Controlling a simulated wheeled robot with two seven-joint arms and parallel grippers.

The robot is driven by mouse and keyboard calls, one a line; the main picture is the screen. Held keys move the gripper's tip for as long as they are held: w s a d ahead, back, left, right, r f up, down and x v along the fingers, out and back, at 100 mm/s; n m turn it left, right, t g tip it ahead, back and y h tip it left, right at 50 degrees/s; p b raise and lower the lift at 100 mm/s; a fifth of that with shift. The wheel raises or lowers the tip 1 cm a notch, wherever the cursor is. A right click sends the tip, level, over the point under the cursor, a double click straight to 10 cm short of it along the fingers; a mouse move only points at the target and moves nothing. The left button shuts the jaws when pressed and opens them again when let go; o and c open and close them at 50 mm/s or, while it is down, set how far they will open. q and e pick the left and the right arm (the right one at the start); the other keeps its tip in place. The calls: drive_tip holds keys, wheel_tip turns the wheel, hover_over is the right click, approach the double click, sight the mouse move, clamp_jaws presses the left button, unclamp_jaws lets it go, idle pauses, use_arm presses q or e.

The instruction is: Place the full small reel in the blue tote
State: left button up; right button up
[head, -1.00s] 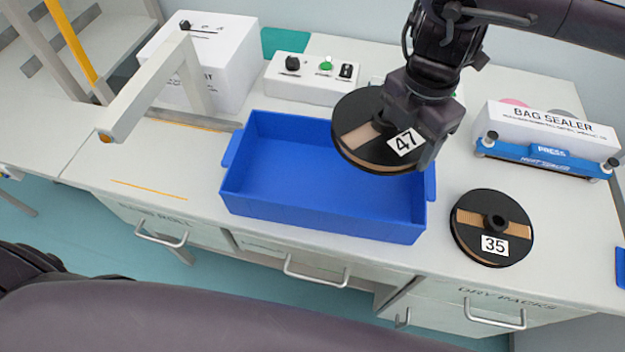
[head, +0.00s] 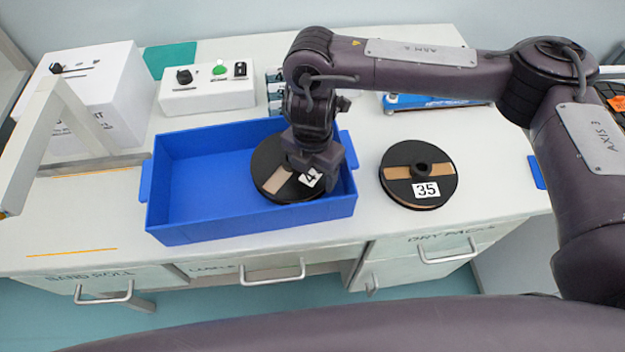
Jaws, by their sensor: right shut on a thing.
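The small reel (head: 270,172) is black with a tan band and a white label, partly covered by my gripper; a "4" shows on the label. My right gripper (head: 312,170) is shut on it, at its hub side. The reel is over the right half of the blue tote (head: 180,236) and looks low, within the tote's walls. I cannot tell whether it touches the floor of the tote. The left part of the tote is empty. My left gripper is not in view.
A white control box (head: 205,98) stands behind the tote. A white box (head: 112,98) and a grey frame (head: 35,140) are on the left. A blue sealer (head: 420,102) is behind my right arm.

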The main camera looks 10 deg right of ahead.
drive_tip(key=shift+f, duration=1.9)
drive_tip(key=shift+b, duration=0.3)
drive_tip(key=o, duration=1.4)
drive_tip(key=shift+f, duration=0.2)
drive_tip(key=shift+r, duration=0.1)
drive_tip(key=shift+r, duration=0.3)
wheel_tip(320, 180, up, 12)
drive_tip(key=shift+f+p, duration=0.2)
drive_tip(key=shift+p, duration=0.1)
drive_tip(key=shift+s+f, duration=0.1)
